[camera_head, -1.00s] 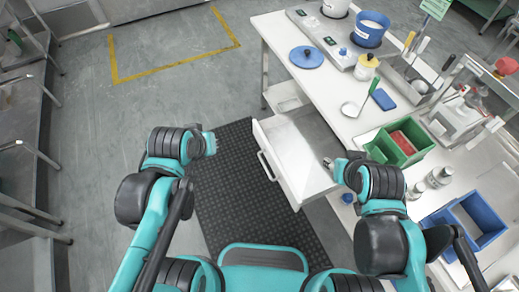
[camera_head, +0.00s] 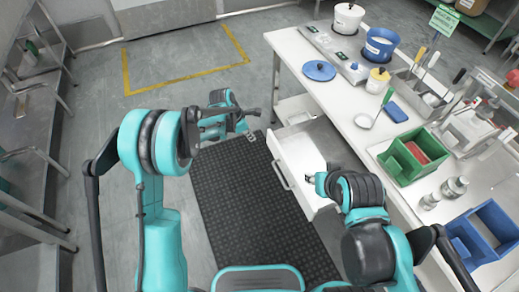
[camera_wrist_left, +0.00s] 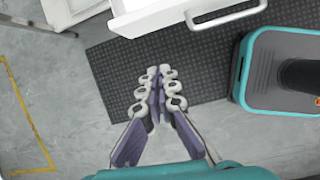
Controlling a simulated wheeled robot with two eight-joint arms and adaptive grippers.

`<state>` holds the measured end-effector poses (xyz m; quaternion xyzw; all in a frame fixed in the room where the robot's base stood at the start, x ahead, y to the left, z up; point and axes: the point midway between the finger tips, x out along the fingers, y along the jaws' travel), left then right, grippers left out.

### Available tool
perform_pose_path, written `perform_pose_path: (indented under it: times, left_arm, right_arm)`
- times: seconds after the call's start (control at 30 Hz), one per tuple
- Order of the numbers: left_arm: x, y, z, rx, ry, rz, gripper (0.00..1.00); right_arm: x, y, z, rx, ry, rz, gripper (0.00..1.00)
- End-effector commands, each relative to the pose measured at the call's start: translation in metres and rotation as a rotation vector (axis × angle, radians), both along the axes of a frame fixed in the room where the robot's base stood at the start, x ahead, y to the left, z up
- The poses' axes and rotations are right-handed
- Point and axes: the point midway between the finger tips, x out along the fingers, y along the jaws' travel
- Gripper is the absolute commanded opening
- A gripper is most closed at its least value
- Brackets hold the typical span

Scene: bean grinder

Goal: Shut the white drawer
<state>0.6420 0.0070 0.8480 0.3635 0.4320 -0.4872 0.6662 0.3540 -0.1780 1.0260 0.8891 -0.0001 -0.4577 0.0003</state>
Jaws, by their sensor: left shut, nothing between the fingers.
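The white drawer (camera_head: 303,152) stands pulled out from the white table, its front and bar handle facing left. In the left wrist view the drawer (camera_wrist_left: 150,18) is at the top, with its handle (camera_wrist_left: 228,15) beside it. My left gripper (camera_head: 254,113) is shut and empty, in front of the drawer's far end and apart from it. Its closed fingers (camera_wrist_left: 158,72) show over the dark mat. My right gripper (camera_head: 309,177) is at the near part of the drawer. Whether it touches the drawer and how far its fingers are open cannot be told.
The white table (camera_head: 345,98) holds a blue lid (camera_head: 319,70), a green bin (camera_head: 397,166), a blue bin (camera_head: 465,238) and metal canisters. A black mat (camera_head: 240,200) lies on the floor before the drawer. The floor left of the mat is clear.

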Motion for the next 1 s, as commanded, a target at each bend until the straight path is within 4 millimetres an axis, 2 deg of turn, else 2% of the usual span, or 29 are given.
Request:
perform_pose_path:
  times: [0.03,0.1,0.37,0.77,1.0]
  left_arm:
    - [0.003,-0.005,-0.012,-0.010,0.021,0.027,0.00]
    - [0.005,-0.009,-0.021,-0.022,0.044,0.061,0.00]
    - [0.008,-0.018,-0.047,-0.029,0.061,0.084,0.00]
    - [0.019,-0.046,-0.125,-0.028,0.059,0.083,0.00]
    - [0.029,-0.077,-0.121,-0.027,0.058,0.082,0.00]
  right_arm:
    - [0.000,0.000,0.000,0.000,0.000,0.000,0.40]
    - [0.000,0.000,-0.001,0.000,0.000,0.000,0.40]
    - [0.000,0.000,-0.009,0.000,0.000,0.000,0.40]
    - [0.000,0.000,-0.038,0.000,0.000,0.000,0.40]
    - [0.000,0.000,-0.046,0.000,0.000,0.000,0.40]
